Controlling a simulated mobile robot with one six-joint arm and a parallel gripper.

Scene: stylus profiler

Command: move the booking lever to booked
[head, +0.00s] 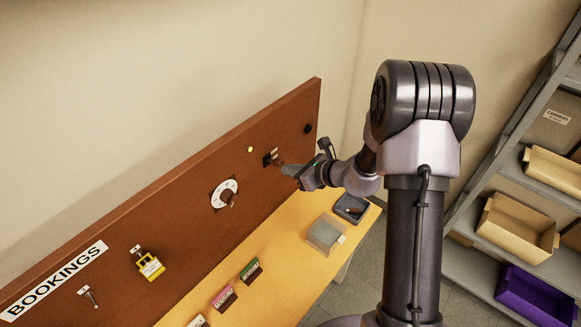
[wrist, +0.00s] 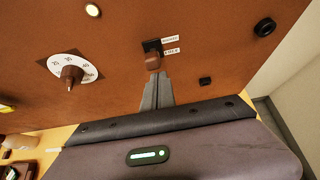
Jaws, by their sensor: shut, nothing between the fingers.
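The booking lever (wrist: 153,62) is a brown knob on a dark plate on the brown board, with two small white labels beside it. The lower label seems to read "FREE"; the upper one is too small to read surely. In the head view the lever (head: 276,161) is partly hidden by my gripper. My gripper (wrist: 160,78) is shut and empty, its fingertips just below the knob; I cannot tell whether they touch it. In the head view my gripper (head: 284,168) reaches the board from the right.
A dial (head: 224,194) is on the board left of the lever, with a yellow padlock (head: 150,265) farther left. A clear box (head: 325,234) and a dark tray (head: 351,208) stand on the yellow table below. Shelves with bins (head: 517,228) are at right.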

